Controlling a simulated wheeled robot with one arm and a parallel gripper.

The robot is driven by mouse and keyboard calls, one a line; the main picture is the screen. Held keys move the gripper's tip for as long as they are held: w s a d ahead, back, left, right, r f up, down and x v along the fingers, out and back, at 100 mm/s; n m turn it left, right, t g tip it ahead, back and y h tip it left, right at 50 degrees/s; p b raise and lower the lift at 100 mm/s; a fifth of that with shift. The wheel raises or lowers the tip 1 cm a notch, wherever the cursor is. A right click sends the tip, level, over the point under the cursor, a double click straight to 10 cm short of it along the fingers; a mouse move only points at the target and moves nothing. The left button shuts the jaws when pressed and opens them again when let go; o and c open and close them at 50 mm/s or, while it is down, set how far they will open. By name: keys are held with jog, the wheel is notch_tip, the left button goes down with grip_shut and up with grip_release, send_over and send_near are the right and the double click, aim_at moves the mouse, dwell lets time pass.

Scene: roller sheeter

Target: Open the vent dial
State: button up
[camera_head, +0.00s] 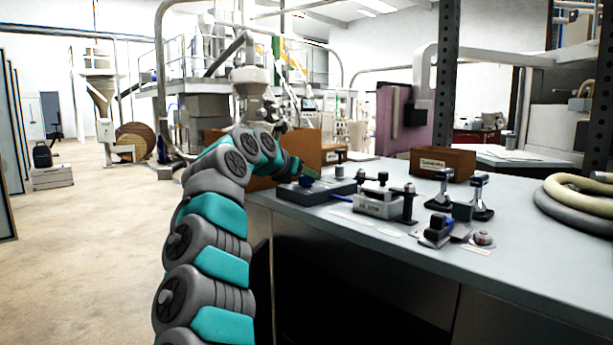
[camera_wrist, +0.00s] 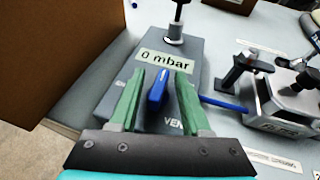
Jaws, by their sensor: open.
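The vent dial is a blue lever-like knob (camera_wrist: 157,91) on a grey box (camera_wrist: 200,52) with a "0 mbar" label; part of a "VEN" label shows beside my right finger. My gripper (camera_wrist: 161,76) is open. Its two green fingers stand on either side of the blue knob, with visible gaps, so it does not look gripped. How deep the fingertips reach around the knob I cannot tell. In the head view, my gripper (camera_head: 299,170) is over the grey box (camera_head: 318,192) at the bench's left end, and the dial is hard to make out there.
A brown box (camera_wrist: 60,50) stands close to the left of the grey box. A blue tube (camera_wrist: 224,104) runs right to another labelled device (camera_wrist: 285,120). Small clamps (camera_head: 440,232) and coiled hoses (camera_head: 580,205) lie farther right on the bench (camera_head: 350,255).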

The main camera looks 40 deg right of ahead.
jog(key=v, duration=0.7)
jog(key=shift+a, duration=0.15)
